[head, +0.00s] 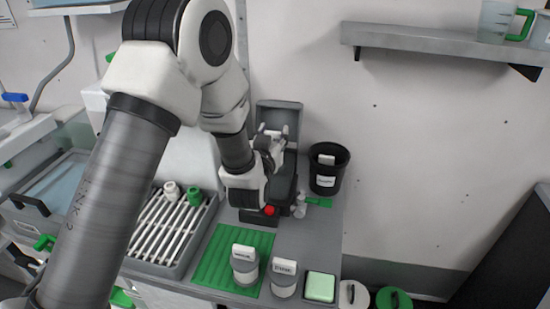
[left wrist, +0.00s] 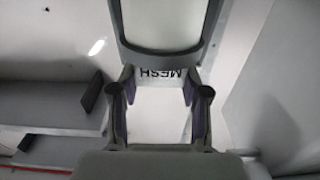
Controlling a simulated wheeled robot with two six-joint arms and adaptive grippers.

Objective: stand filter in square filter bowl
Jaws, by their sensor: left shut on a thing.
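My left gripper (head: 272,138) is at a dark box-shaped unit (head: 284,188) on the counter, just in front of its raised grey lid (head: 280,110). In the left wrist view my left gripper (left wrist: 160,104) is shut on a pale piece marked MESH (left wrist: 160,82), which I take for the filter. The lettering reads upside down there. A grey rounded frame with a pale panel (left wrist: 162,50) is just beyond it. The square filter bowl is probably the dark unit, but my arm covers much of it and I cannot see inside. My right gripper is out of view.
A black bin (head: 328,170) stands right of the unit. A tray of white rods (head: 170,232) lies to the left. A green ribbed mat (head: 215,262), two labelled cups (head: 245,265) and a green sponge-like block (head: 320,287) are in front. A wall shelf (head: 440,42) is at upper right.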

